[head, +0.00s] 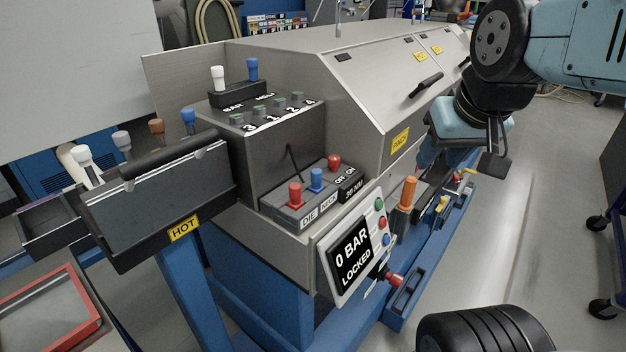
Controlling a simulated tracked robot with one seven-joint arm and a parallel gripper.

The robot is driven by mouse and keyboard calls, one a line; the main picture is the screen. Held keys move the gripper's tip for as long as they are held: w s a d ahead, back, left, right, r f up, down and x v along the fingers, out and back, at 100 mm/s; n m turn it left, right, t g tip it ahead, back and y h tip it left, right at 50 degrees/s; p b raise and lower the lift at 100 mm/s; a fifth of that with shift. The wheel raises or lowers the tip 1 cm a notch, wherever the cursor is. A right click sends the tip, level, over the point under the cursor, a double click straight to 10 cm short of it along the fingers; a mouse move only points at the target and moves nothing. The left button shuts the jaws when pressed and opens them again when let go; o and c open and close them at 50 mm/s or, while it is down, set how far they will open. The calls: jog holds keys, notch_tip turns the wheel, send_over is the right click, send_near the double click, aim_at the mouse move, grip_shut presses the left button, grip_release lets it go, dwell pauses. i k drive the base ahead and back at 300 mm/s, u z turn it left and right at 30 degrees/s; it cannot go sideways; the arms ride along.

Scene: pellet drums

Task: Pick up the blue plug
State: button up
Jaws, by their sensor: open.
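Three blue-topped pieces show in the head view. One blue plug (252,69) stands upright beside a white one on the small black block marked BAR and MELT. Another blue-topped plug (188,117) stands at the back of the rack with the HOT label, near a brown one. A short blue knob (316,179) sits between two red ones on the DIE and NECK block. I cannot tell which is meant. My gripper (490,160) hangs at the upper right, over the floor side of the machine, well apart from all three. It is open, and I see nothing held.
A grey box with numbered sockets (268,110) stands below the BAR block. A display panel (352,250) reads 0 BAR LOCKED. An orange handle (407,192) rises beside it. A red-rimmed tray (50,310) is at lower left.

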aim_at(316, 186)
jog(key=u, duration=0.05)
jog(key=k, duration=1.25)
jog(key=u, duration=0.35)
jog(key=i, duration=1)
jog(key=z, duration=0.05)
